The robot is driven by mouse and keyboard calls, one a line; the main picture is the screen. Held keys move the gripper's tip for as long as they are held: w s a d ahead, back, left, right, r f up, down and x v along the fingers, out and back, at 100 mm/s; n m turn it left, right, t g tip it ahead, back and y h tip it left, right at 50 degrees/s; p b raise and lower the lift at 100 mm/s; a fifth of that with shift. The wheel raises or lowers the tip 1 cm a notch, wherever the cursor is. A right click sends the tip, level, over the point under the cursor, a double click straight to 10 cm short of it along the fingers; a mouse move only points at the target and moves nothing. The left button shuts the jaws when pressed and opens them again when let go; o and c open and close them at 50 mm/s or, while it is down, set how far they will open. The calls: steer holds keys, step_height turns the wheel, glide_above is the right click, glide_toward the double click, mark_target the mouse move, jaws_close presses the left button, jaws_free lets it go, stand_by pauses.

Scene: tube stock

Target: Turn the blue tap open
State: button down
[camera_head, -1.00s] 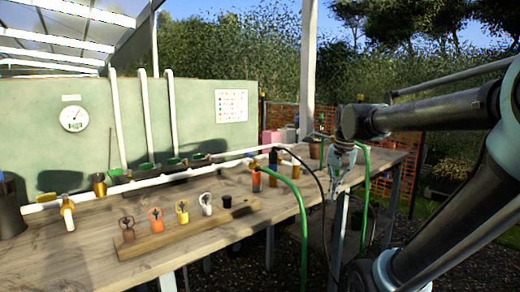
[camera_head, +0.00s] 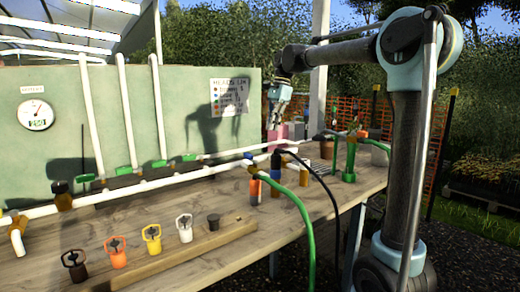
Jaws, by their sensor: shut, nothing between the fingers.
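A small blue piece (camera_head: 249,156), which looks like the blue tap's handle, sits on a yellow fitting on the white pipe, near the middle of the bench. Which way it is turned is too small to tell. My gripper (camera_head: 271,126) is above and behind this spot in the picture, pointing down, apart from the pipe and fittings. Its fingers are together and hold nothing.
The wooden bench (camera_head: 205,213) carries a rail with several coloured clamp-like parts, including an orange one (camera_head: 117,252). A green hose (camera_head: 300,205) and a black hose (camera_head: 322,182) cross its right edge. A gauge (camera_head: 36,114) and chart (camera_head: 229,97) hang on the green wall.

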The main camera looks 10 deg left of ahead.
mark_target(250, 158)
steer(key=s+a+f, duration=0.4)
steer(key=a+f, duration=0.1)
steer(key=f, duration=0.4)
steer(key=shift+a+f, duration=0.2)
steer(key=shift+f, duration=0.05)
stand_by(0.4)
steer(key=shift+s+a, duration=0.3)
steer(key=shift+a, duration=0.3)
steer(key=shift+w, duration=0.1)
